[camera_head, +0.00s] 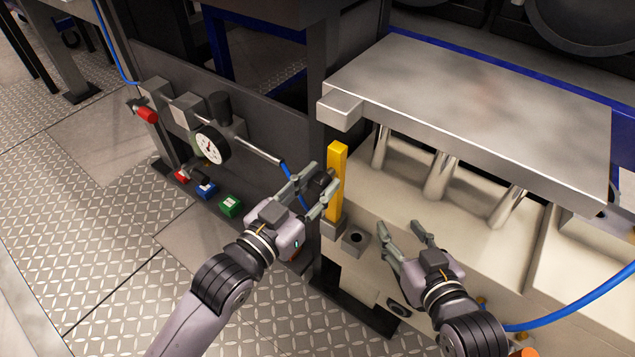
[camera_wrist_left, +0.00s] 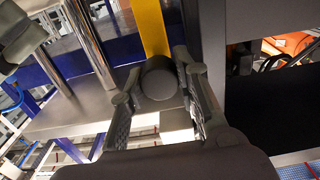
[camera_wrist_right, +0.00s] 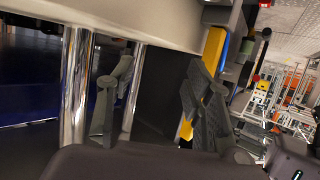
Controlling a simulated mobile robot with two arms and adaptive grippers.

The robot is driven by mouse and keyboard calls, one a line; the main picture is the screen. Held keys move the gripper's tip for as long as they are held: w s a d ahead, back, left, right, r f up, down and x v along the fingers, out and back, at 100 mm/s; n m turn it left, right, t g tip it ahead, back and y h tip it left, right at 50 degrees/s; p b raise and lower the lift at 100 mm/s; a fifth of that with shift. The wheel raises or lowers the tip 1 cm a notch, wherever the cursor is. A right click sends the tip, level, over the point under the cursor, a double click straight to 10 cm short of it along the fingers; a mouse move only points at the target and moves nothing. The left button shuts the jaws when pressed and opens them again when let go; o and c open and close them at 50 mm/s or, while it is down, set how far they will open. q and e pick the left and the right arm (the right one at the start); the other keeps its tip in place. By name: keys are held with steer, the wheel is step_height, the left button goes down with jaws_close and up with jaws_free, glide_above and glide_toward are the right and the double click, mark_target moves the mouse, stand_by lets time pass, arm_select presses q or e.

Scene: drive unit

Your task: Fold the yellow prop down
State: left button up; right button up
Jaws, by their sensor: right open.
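The yellow prop (camera_head: 337,180) is an upright square bar. It stands on a small grey block under the front left corner of the raised metal plate (camera_head: 500,100). A black round knob (camera_head: 319,182) sits at its left side. My left gripper (camera_head: 317,187) has its fingers on both sides of this knob. The left wrist view shows the knob (camera_wrist_left: 158,78) between the fingertips, with the yellow prop (camera_wrist_left: 152,28) behind it. My right gripper (camera_head: 402,230) is open and empty, to the right of the prop and apart from it. The prop (camera_wrist_right: 214,50) also shows in the right wrist view.
Bright metal columns (camera_head: 440,177) stand under the plate. Left of the prop are a dial gauge (camera_head: 211,146) with a rod, a red handle (camera_head: 147,115), and blue and green blocks (camera_head: 230,205). A blue hose (camera_head: 580,308) curves at the lower right.

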arm_select(q)
jaws_close()
stand_by(0.4)
